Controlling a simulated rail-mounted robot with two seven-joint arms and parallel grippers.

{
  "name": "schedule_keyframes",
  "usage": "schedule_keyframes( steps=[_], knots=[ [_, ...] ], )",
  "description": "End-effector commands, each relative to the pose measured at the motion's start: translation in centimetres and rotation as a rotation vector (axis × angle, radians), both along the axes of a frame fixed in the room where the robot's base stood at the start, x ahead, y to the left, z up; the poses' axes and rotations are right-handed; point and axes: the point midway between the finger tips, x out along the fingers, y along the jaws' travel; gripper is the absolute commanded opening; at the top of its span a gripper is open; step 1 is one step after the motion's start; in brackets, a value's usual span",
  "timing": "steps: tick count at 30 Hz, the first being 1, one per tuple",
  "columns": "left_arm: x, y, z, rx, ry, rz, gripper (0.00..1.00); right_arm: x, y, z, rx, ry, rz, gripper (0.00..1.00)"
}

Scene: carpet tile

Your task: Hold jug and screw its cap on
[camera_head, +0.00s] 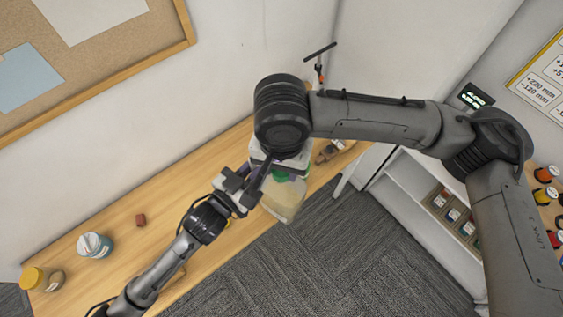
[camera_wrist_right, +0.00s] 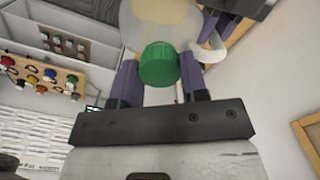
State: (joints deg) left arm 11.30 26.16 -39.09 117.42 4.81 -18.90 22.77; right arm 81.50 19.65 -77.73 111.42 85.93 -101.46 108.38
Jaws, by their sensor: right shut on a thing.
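The translucent jug (camera_head: 286,200), with beige contents, is at the bench's front edge in the head view. In the right wrist view the jug body (camera_wrist_right: 160,18) fills the top middle, with its pale handle (camera_wrist_right: 210,48) to the right. The green cap (camera_wrist_right: 158,64) sits between the purple fingers of my right gripper (camera_wrist_right: 159,80), which is shut on it. The cap lies over the jug's top; I cannot tell how well it is seated. My left gripper (camera_head: 254,184) is at the jug's left side; part of it shows near the handle in the wrist view (camera_wrist_right: 232,10).
On the wooden bench (camera_head: 185,222) stand a yellow-lidded jar (camera_head: 42,279), a blue-and-white container (camera_head: 95,245) and a small red-brown block (camera_head: 141,220). A brown object (camera_head: 331,150) lies right of the jug. White shelving (camera_head: 405,180) stands at right.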

Motion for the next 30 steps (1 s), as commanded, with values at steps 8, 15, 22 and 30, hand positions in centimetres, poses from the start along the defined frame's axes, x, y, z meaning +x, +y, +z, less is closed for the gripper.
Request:
schedule_keyframes(
  steps=[8,15,22,30],
  knots=[
    [0.03,0.02,0.14,-0.003,-0.002,0.0,0.0,-0.03,0.05,-0.05,0.001,0.003,-0.583,0.19],
    [0.03,0.02,0.13,-0.003,-0.002,0.0,0.0,0.02,0.04,-0.04,0.001,0.003,-0.979,0.19],
    [0.04,0.05,0.12,-0.002,-0.001,0.001,0.0,0.04,0.02,-0.02,0.001,0.002,-1.09,0.19],
    [0.05,0.05,0.11,-0.002,-0.001,0.001,0.0,0.03,0.01,-0.01,0.0,0.002,-1.089,0.44]
  ],
)
